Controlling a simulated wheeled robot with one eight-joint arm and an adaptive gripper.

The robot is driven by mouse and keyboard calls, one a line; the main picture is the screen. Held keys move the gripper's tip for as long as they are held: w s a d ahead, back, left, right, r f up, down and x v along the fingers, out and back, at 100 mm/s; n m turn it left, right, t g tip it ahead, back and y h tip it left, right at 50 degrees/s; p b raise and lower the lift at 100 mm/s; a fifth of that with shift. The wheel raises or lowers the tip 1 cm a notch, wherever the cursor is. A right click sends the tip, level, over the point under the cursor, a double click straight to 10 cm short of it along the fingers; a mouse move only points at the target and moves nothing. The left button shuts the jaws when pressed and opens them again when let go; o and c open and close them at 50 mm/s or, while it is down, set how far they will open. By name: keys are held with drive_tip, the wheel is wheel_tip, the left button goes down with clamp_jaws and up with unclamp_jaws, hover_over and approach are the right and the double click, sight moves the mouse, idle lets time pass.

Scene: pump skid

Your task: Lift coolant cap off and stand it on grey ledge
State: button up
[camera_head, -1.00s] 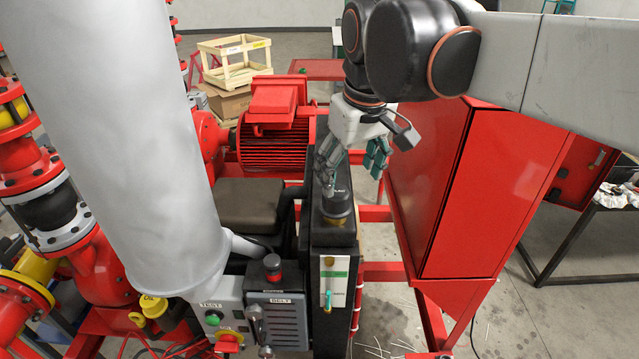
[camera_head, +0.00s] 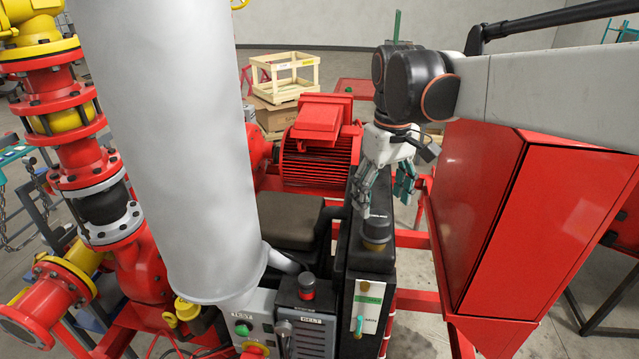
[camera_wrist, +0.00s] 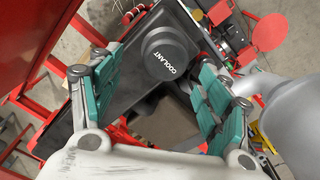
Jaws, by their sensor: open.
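The coolant cap (camera_head: 376,233) is a dark round cap on top of the narrow black tank (camera_head: 350,255), and it appears seated there. In the wrist view the black cap (camera_wrist: 167,50) carries white COOLANT lettering and lies toward the top of the picture. My gripper (camera_head: 385,195) is open and empty, above the tank and slightly beyond the cap. Its teal-padded fingers also show in the wrist view (camera_wrist: 155,100), spread wide with the cap ahead of their gap. A flat grey-brown surface (camera_head: 285,218) left of the tank may be the grey ledge.
A tall red cabinet (camera_head: 535,215) stands close on the right. A large grey cylinder (camera_head: 170,150) is at the left. A red motor (camera_head: 320,150) is behind the tank. A control box (camera_head: 305,325) with a red button stands in front.

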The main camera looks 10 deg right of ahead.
sight(379, 217)
drive_tip(key=f, duration=0.3)
drive_tip(key=f+p, duration=0.1)
drive_tip(key=shift+s+a+f, duration=0.25)
drive_tip(key=shift+s+f, duration=0.15)
drive_tip(key=shift+f, duration=0.5)
drive_tip(key=c, duration=1.3)
